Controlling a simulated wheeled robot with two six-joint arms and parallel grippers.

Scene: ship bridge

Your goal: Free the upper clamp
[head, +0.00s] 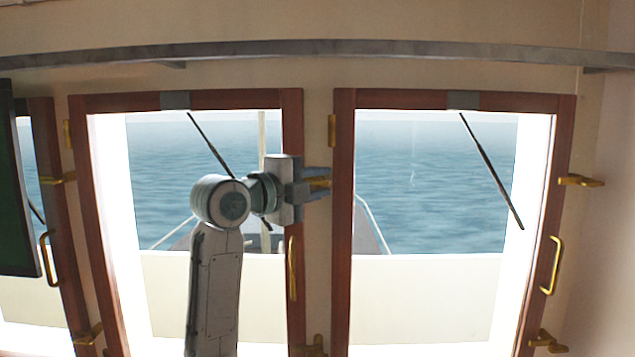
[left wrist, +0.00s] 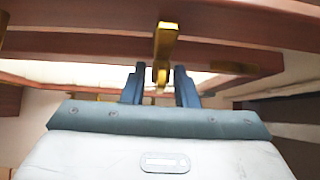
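The upper clamp (head: 319,183) is a small brass lever at the right edge of the middle window's wooden frame (head: 292,130). In the left wrist view the clamp (left wrist: 165,42) runs down from the frame, with its lower end between my fingertips. My left gripper (head: 306,190) is at the clamp, its grey-blue fingers partly covering it in the head view. In the left wrist view the gripper (left wrist: 160,87) is open, with one finger on each side of the clamp. A narrow gap shows at the left finger; contact at the right finger is unclear. My right gripper is out of view.
A lower brass clamp (head: 314,346) and a vertical brass handle (head: 292,268) are below on the same frame side. The right window (head: 344,240) stands close by. A grey rail (head: 330,49) crosses above. A dark panel (head: 16,190) hangs at far left.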

